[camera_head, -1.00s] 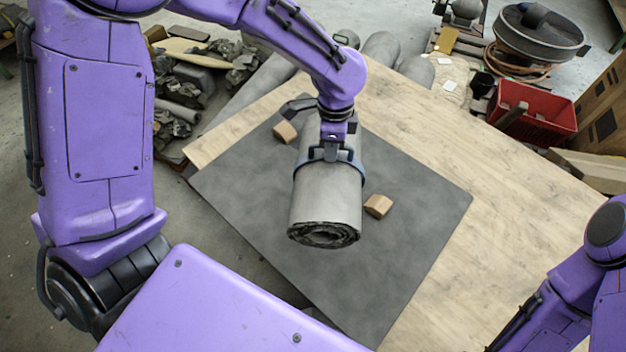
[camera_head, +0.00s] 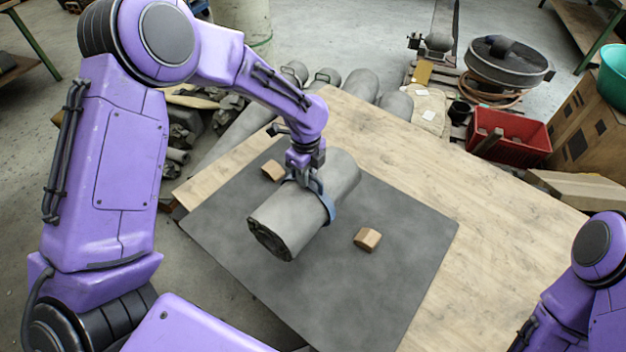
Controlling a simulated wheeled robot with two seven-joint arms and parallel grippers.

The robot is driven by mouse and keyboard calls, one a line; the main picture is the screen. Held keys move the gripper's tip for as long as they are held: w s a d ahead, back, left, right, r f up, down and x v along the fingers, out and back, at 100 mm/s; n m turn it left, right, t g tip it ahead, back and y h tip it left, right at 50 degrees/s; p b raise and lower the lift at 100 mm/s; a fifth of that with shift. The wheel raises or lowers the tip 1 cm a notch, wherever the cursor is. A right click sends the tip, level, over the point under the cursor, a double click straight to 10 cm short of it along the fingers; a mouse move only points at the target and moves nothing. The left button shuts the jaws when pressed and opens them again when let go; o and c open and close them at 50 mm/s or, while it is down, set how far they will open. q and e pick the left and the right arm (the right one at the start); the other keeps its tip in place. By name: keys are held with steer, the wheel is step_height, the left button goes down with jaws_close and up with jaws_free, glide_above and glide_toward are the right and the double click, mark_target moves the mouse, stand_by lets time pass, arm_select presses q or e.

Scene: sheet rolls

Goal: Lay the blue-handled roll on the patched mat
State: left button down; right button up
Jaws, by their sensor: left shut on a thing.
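The grey roll (camera_head: 290,222) has a blue-grey band-like handle (camera_head: 328,206) around its middle. My left gripper (camera_head: 313,184) is shut on this handle from above. The roll lies slantwise, its open, dark spiral end towards the lower left. It is over the dark grey mottled mat (camera_head: 365,295), between two small wooden blocks. I cannot tell whether the roll touches the mat, and no distinct patches show on the mat. My right arm shows at the lower right, but its gripper is out of the picture.
The wooden blocks sit on the mat, one left of the roll (camera_head: 272,171) and one right of it (camera_head: 367,239). The mat lies on a pale wooden table (camera_head: 480,210). Several grey rolls lie behind it; a red crate (camera_head: 520,142) stands beyond. The mat's front is clear.

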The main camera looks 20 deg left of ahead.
arm_select(q)
steer(key=w+a+f, duration=0.2)
steer(key=f, duration=0.1)
steer(key=w+a+f+p, duration=0.1)
steer(key=f, duration=0.1)
steer(key=shift+w+a, duration=0.15)
steer(key=shift+w, duration=0.15)
steer(key=f, duration=0.1)
steer(key=f+p, duration=0.1)
steer(key=f, duration=0.2)
steer(key=shift+w+a+p, duration=0.25)
steer(key=shift+p, duration=0.1)
steer(key=shift+f, duration=0.1)
steer(key=c, duration=1.4)
jaws_free()
steer(key=shift+s+f, duration=0.2)
steer(key=shift+f, duration=0.05)
steer(key=shift+c, duration=0.2)
steer(key=o, duration=0.4)
steer(key=shift+s+d+r, duration=0.1)
steer(key=shift+s+r, duration=0.05)
